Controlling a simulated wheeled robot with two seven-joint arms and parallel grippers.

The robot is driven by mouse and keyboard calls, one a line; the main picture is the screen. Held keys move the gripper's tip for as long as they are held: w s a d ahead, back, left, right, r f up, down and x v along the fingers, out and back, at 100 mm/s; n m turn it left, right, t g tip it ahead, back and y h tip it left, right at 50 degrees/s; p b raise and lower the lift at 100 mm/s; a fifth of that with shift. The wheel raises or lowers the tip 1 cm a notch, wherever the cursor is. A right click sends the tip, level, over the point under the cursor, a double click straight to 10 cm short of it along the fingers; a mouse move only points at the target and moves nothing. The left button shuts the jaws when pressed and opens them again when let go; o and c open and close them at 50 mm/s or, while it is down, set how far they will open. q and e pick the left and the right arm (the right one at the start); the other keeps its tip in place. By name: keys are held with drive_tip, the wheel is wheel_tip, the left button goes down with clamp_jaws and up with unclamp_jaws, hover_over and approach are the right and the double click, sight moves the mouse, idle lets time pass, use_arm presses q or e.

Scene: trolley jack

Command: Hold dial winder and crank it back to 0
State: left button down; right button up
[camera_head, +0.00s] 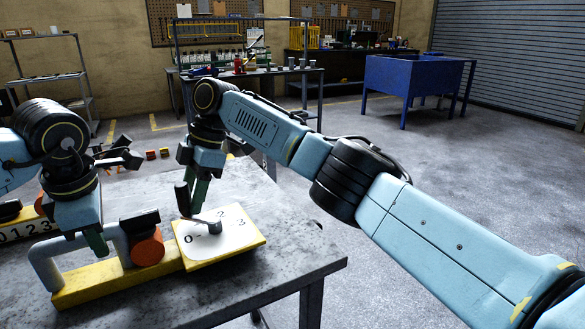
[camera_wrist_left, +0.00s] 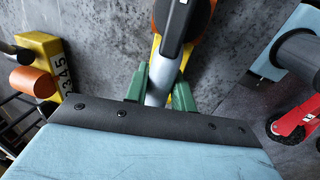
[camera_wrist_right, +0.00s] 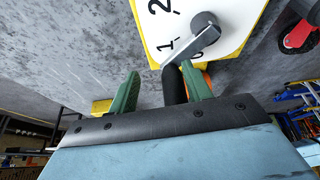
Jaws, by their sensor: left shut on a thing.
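The dial winder has a yellow base (camera_head: 110,282), a grey handle (camera_head: 45,264), an orange cylinder (camera_head: 148,248) and a white dial plate (camera_head: 232,236) with numbers. My left gripper (camera_head: 97,240) is shut on the grey handle, which also shows between its green fingers in the left wrist view (camera_wrist_left: 158,92). The crank arm (camera_wrist_right: 192,42) points between 1 and 0 on the dial. Its black grip (camera_wrist_right: 174,88) stands between the fingers of my right gripper (camera_wrist_right: 160,88), close to the right finger, with a gap to the left one. The right gripper is open.
A second yellow numbered device (camera_head: 18,228) stands at the left edge of the grey table (camera_head: 295,255). A blue bin (camera_head: 412,78) and a workbench stand further back. The table right of the dial is clear.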

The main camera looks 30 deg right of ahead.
drive_tip(key=s+v, duration=0.1)
drive_tip(key=v, duration=1.1)
drive_tip(key=w+d+f+m+t, duration=0.1)
drive_tip(key=d+f+m+t, duration=0.1)
drive_tip(key=d+f+m, duration=0.2)
drive_tip(key=w+d+f+m+t, duration=0.2)
drive_tip(key=d+f, duration=0.7)
drive_tip(key=d, duration=1.1)
drive_tip(key=shift+w+d+f+m+t+h, duration=0.35)
drive_tip(key=shift+m+t, duration=0.25)
drive_tip(key=shift+m, duration=0.4)
